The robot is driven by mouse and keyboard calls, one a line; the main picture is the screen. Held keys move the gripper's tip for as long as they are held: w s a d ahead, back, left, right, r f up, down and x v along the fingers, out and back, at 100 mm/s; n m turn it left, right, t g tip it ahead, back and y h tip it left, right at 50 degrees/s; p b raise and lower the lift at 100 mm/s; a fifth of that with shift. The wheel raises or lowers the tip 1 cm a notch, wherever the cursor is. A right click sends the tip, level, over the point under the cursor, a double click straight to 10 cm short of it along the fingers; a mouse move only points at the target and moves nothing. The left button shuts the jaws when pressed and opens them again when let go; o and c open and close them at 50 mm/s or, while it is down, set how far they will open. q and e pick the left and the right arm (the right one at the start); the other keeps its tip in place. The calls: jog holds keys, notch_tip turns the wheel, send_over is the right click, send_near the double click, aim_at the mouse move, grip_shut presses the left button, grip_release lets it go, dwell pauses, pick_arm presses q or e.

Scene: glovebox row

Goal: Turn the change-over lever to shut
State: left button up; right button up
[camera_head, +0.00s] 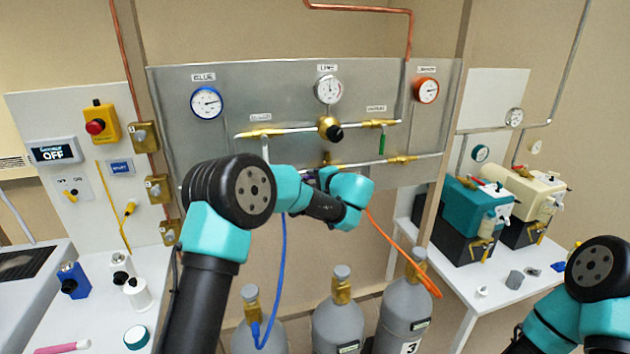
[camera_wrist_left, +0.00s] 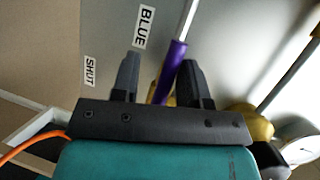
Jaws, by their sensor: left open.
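The change-over lever has a purple grip (camera_wrist_left: 172,65), seen in the left wrist view on a pale shaft against the grey panel. My left gripper (camera_wrist_left: 160,78) is open, with one dark finger on each side of the purple grip. I cannot tell whether either finger touches it. A BLUE label (camera_wrist_left: 143,26) is close to the lever, and a SHUT label (camera_wrist_left: 89,71) is farther left. In the head view my left wrist hides most of the lever and the fingers, low on the panel. My right arm shows at the lower right; its gripper is out of view.
The grey panel (camera_head: 225,140) carries a blue gauge (camera_head: 206,102), a line gauge (camera_head: 328,89), an orange gauge (camera_head: 426,90) and a green-handled valve (camera_head: 383,138). Several grey cylinders (camera_head: 338,325) stand below. A blue hose (camera_head: 283,260) and an orange hose (camera_head: 388,238) hang near my left arm.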

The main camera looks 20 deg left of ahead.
pick_arm(q)
jog(key=shift+d, duration=0.1)
jog(key=v, duration=1.7)
jog(key=shift+s, duration=0.1)
